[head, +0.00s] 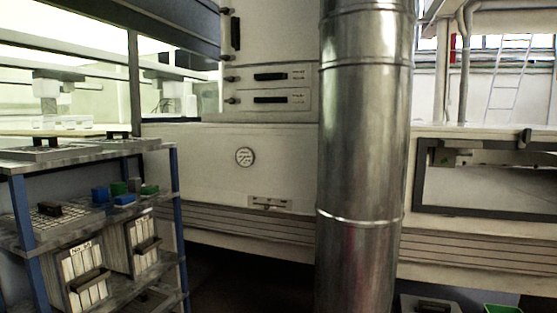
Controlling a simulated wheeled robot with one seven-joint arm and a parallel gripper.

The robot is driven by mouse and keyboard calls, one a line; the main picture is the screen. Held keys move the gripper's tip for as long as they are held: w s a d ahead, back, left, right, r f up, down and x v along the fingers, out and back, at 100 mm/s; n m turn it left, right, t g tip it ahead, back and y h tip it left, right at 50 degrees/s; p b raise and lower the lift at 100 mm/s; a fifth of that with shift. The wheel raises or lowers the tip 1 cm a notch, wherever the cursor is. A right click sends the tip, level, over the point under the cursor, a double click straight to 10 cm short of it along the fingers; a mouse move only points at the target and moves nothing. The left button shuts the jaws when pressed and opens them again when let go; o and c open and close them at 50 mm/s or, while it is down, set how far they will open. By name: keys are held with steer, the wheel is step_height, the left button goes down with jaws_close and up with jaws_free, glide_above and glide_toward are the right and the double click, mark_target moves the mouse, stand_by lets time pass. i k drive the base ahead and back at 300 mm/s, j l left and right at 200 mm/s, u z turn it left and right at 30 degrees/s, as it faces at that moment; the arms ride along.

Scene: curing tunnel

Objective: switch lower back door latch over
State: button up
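A pale machine body (190,150) fills the middle of the head view. Low on its front is a small plate (258,199) with a dark slot and slider, left of a large metal pipe. Higher up, two flat panels have black handles (270,77) with small dark knobs at their left edges. At the right is a dark-framed opening (420,190) with a black fitting (525,138) on its top edge. No label marks any of these as the lower back door latch, and I cannot tell which it is or how it is set. My gripper is not in view.
The thick metal pipe (362,150) stands upright in front of the machine and hides part of it. A blue-post shelf rack (172,215) with small blocks and card holders stands at the left. A green bin (502,309) shows at the bottom right. The floor is dark.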

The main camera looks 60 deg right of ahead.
mark_target(225, 57)
steer(key=l+z, duration=0.2)
steer(key=z, duration=0.25)
steer(key=i+l+z, duration=0.1)
steer(key=z, duration=0.4)
steer(key=j+z, duration=0.35)
steer(key=k+j+z, duration=0.1)
steer(key=z, duration=0.3)
